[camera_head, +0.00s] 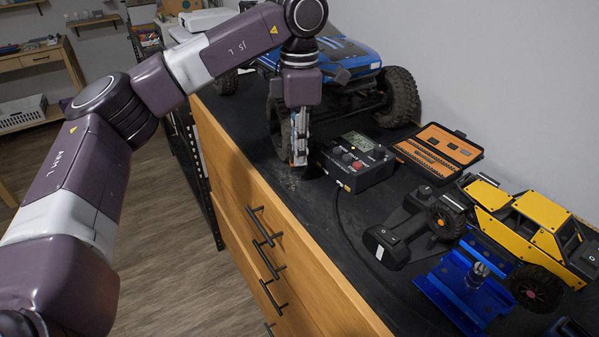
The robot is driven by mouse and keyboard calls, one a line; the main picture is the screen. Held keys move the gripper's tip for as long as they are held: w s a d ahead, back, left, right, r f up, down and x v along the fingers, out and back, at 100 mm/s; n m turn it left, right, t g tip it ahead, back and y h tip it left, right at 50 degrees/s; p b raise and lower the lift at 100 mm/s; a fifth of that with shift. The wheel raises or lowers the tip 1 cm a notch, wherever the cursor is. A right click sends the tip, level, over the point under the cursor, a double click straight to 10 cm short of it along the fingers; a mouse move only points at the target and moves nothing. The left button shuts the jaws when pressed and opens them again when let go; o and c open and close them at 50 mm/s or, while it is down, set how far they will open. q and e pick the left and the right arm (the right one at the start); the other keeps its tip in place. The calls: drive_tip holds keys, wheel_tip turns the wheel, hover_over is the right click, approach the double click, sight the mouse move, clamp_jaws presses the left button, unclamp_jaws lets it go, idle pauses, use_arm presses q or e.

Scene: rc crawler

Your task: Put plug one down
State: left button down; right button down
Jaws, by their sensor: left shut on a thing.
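My left gripper (299,150) points down over the black worktop (260,130), close to the left side of a dark charger box (357,160) with a small lit display and buttons. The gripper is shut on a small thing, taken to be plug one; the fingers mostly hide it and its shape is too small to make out. I cannot tell whether it touches the worktop. A dark cable runs from near the charger's front toward the near side. My right gripper is out of view.
A blue crawler (345,60) with big tyres stands behind the gripper. To the right lie an open orange case (438,148), a black controller (385,246), a yellow crawler (535,225) and a blue stand (468,290). The worktop's wooden front edge is close on the left.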

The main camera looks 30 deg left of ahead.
sight(299, 170)
use_arm(q)
drive_tip(key=shift+s+a+f, duration=0.1)
drive_tip(key=shift+f, duration=0.7)
wheel_tip(299, 170, down, 4)
drive_tip(key=shift+f+p, duration=0.1)
drive_tip(key=shift+p, duration=0.45)
drive_tip(key=shift+f, duration=0.1)
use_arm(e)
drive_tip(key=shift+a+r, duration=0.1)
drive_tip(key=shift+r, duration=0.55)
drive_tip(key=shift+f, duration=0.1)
use_arm(q)
drive_tip(key=c, duration=1.9)
unclamp_jaws()
drive_tip(key=shift+f, duration=0.1)
drive_tip(key=shift+c, duration=0.2)
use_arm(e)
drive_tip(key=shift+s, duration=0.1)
